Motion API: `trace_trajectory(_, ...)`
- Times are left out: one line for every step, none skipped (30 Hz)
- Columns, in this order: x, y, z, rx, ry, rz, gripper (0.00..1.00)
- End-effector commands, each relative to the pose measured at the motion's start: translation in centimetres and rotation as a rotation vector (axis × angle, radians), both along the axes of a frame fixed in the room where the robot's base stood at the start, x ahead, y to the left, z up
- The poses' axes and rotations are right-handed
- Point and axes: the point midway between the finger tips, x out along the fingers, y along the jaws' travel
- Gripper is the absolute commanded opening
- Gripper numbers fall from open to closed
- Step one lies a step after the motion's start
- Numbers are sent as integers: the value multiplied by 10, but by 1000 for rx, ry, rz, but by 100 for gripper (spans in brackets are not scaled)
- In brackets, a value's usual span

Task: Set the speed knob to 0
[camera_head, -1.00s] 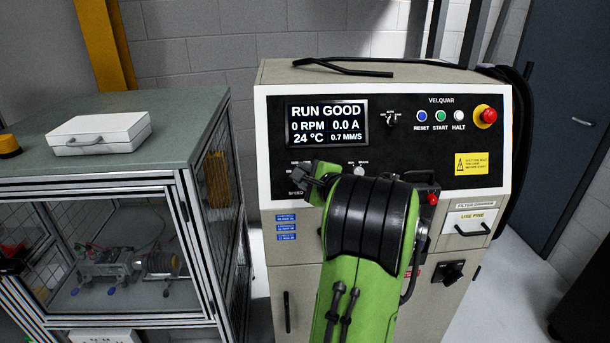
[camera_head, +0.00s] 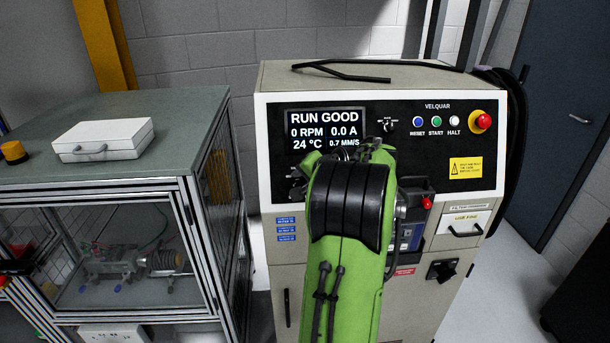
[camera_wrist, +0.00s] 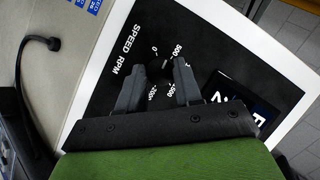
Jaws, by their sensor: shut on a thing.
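The dark speed knob (camera_wrist: 159,70) shows in the wrist view, on the black panel under the "SPEED RPM" lettering. Printed marks around it include "0" and "500". My gripper (camera_wrist: 159,66) has its two grey fingers on either side of the knob and is shut on it. I cannot clearly read the knob's pointer. In the head view my green arm hides the knob and my fingertips. The display (camera_head: 327,130) there reads RUN GOOD, 0 RPM, 0.0 A, 24 °C and 0.7 MM/S.
A small selector (camera_head: 388,125) sits right of the display. RESET, START and HALT buttons (camera_head: 436,121) and a red emergency stop (camera_head: 480,122) are at the upper right. A caged bench (camera_head: 190,180) with a white case (camera_head: 103,140) stands left of the cabinet.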

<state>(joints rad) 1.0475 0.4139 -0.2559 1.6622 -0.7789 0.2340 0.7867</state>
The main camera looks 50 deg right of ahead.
Motion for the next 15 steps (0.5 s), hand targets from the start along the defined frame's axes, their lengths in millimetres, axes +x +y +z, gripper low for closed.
trace_trajectory(1, 1, 3, -27, 27, 20, 4)
trace_trajectory(2, 1, 3, -44, 47, 34, 4)
trace_trajectory(2, 1, 3, -67, 73, 49, 4)
trace_trajectory(2, 1, 3, -84, 92, 61, 4)
trace_trajectory(2, 1, 3, -101, 111, 74, 4)
trace_trajectory(2, 1, 3, -124, 137, 90, 4)
trace_trajectory(3, 1, 3, -140, 156, 103, 4)
trace_trajectory(3, 1, 3, -156, 175, 113, 4)
trace_trajectory(3, 2, 3, -178, 198, 130, 4)
trace_trajectory(3, 2, 3, -195, 217, 142, 4)
trace_trajectory(4, 2, 3, -210, 235, 152, 4)
trace_trajectory(4, 2, 3, -231, 257, 167, 4)
trace_trajectory(4, 2, 3, -245, 274, 177, 4)
trace_trajectory(4, 2, 3, -259, 289, 188, 4)
trace_trajectory(4, 2, 3, -277, 311, 200, 4)
